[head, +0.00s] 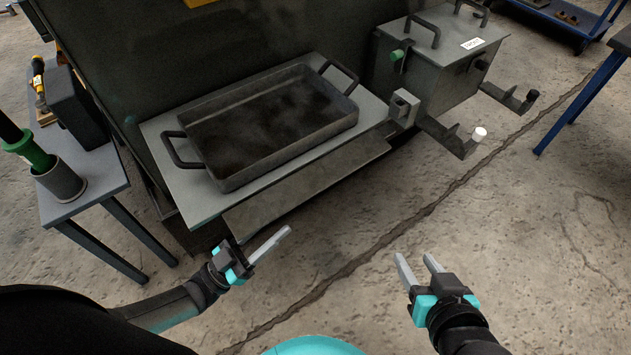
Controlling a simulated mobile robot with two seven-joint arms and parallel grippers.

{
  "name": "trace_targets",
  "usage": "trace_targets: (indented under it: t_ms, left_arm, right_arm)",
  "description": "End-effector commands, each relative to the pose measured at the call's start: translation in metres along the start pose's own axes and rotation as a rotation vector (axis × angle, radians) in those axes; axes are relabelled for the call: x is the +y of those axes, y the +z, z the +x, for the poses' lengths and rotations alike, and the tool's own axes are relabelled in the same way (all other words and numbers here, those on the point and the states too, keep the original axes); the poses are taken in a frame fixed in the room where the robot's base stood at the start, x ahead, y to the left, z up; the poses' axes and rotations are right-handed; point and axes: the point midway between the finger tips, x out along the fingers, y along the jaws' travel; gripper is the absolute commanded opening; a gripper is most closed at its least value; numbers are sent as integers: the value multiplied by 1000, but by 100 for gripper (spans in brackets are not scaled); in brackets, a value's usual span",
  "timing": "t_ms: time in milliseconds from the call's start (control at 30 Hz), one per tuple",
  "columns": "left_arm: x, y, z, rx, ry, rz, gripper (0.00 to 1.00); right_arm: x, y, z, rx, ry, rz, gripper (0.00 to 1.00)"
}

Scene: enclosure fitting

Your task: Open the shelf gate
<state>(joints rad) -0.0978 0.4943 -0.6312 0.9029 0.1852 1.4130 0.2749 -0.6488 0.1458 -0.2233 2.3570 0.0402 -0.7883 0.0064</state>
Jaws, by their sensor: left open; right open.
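A grey shelf (176,200) juts from a dark cabinet wall and bears a dark, empty-looking rectangular tray with two loop handles (270,122). A long flat metal panel (310,187) runs along the shelf's front edge, slightly lower; I cannot tell for certain whether it is the gate. A small block-shaped fitting (404,107) sits at the shelf's right end. My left gripper (262,240) is open and empty, below and in front of the panel. My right gripper (413,257) is open and empty over the floor, farther right. Neither gripper touches anything.
A grey metal box (436,68) with top handles stands right of the shelf. Two brackets stick out from it, one with a white tip (479,134). A small table (88,178) at left holds a green-handled tool in a cup. The floor between my grippers is clear.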

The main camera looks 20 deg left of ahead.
Motion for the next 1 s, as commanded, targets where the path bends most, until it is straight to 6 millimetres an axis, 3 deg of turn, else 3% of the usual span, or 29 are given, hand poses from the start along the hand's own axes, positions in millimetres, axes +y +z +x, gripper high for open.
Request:
trace_targets:
  t_ms: [33, 300, 500, 700, 1000]
  left_arm:
    - [0, -2, 14, 7, 2, 0, 45]
    - [0, -2, 72, 5, 1, -2, 45]
    - [0, 0, 102, 3, 1, -2, 45]
    - [0, 0, 115, 1, -1, -2, 45]
    - [0, 0, 116, 0, -1, -3, 42]
  right_arm:
    - [2, -1, -2, -20, 7, -1, 50]
    - [8, 5, -6, -78, 22, -4, 50]
    - [6, 4, -4, -66, 18, -3, 50]
    - [5, 3, -3, -51, 14, -1, 50]
    - [4, 3, -3, -50, 13, -1, 50]
